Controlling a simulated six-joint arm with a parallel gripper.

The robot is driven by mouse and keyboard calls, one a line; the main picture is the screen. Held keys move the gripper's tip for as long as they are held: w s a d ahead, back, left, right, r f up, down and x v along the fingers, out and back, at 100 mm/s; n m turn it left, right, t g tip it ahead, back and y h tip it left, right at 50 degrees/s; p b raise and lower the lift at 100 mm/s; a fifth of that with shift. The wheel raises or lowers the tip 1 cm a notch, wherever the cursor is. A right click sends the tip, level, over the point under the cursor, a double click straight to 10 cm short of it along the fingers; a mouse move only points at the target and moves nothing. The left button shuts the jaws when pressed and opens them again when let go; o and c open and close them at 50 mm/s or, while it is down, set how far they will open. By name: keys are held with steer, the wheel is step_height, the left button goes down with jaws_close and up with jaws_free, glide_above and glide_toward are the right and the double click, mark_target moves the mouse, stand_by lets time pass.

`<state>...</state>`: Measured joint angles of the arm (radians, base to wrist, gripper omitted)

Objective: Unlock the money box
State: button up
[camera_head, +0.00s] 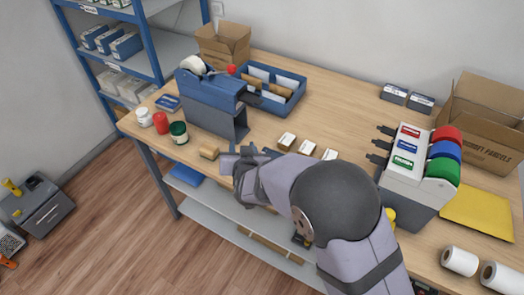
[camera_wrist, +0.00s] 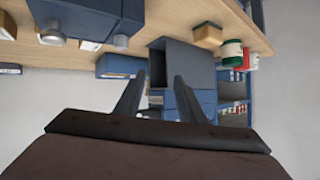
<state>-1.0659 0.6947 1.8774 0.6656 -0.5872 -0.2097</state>
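A dark grey box (camera_head: 42,210) with a drawer-like front stands low at the far left in the head view, apart from the counter. It may be the money box; its lock cannot be made out. A small yellow item (camera_head: 11,187) is at its back left edge. My gripper (camera_head: 229,162) is over the front edge of the counter, far to the right of that box. In the wrist view my gripper (camera_wrist: 160,75) has its two fingers apart with nothing held between them. No key can be made out for certain.
The wooden counter (camera_head: 270,125) holds a blue-grey dispenser (camera_head: 212,103), a blue tray (camera_head: 285,98), a green jar (camera_head: 179,133), a tan sponge (camera_head: 209,153), and a label machine (camera_head: 412,180) at right. A blue shelf rack (camera_head: 148,40) stands behind.

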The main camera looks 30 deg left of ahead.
steer(key=s+f+t+b, duration=0.1)
steer(key=s+a+f+t+b, duration=0.1)
steer(key=s+f+m+b, duration=0.1)
steer(key=f, duration=0.1)
steer(key=shift+s+a+f+t, duration=0.1)
steer(key=shift+s+a+t, duration=0.15)
steer(key=shift+t, duration=0.15)
steer(key=s+d+f+m+t+h+b, duration=0.3)
steer(key=d+t+h+b, duration=0.15)
steer(key=d, duration=0.35)
steer(key=shift+t+y, duration=0.25)
steer(key=shift+y, duration=0.2)
steer(key=shift+p+x, duration=1.5)
steer(key=shift+x, duration=4.75)
steer(key=shift+a+r, duration=0.1)
steer(key=shift+r, duration=0.05)
jaws_close()
